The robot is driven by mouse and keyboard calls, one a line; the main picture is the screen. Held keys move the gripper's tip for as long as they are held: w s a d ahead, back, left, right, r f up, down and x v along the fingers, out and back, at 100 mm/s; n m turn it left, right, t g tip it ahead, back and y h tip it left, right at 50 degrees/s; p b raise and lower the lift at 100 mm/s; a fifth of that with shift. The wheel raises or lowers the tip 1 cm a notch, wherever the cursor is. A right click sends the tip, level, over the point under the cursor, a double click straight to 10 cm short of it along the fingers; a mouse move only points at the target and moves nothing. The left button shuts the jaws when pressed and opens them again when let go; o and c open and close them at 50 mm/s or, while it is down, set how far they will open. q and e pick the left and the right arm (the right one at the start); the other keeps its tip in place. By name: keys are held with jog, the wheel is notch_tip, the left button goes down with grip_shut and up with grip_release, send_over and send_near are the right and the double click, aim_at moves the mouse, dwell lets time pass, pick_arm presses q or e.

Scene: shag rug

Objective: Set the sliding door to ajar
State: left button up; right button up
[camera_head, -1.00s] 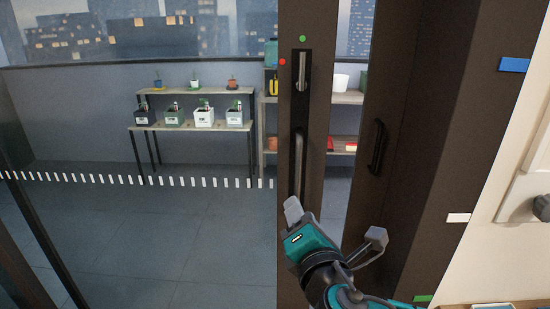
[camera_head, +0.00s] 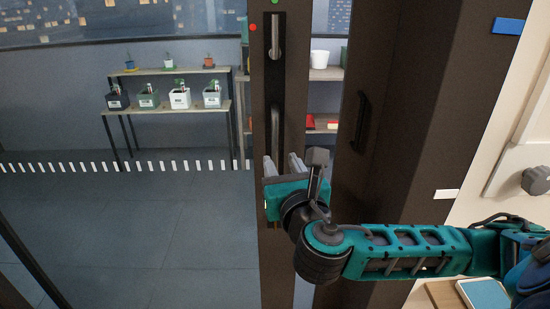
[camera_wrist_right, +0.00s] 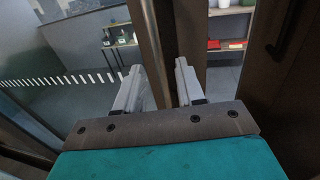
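The sliding door has a dark brown upright frame edge (camera_head: 294,95) and a glass panel to its left. A strip of the room beyond shows between this edge and the dark frame post at right, so the door stands partly open. A grey vertical pull handle (camera_head: 275,130) is on the edge. My right gripper (camera_head: 282,160) is at the handle's lower end. In the right wrist view its fingers (camera_wrist_right: 158,70) are apart, with the handle bar (camera_wrist_right: 151,35) between and beyond them; contact cannot be told. My left gripper is out of view.
A second dark handle (camera_head: 361,120) is on the brown surface at right. Beyond the glass stand a plant shelf (camera_head: 165,105) and another shelf behind the gap. A wooden surface with a blue-covered item (camera_head: 484,295) lies at lower right, below my right arm.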

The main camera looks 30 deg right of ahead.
aim_at(276, 154)
jog(key=x, duration=0.5)
jog(key=shift+w+d+r, duration=0.1)
jog(key=shift+w, duration=0.05)
grip_shut()
dwell(0.4)
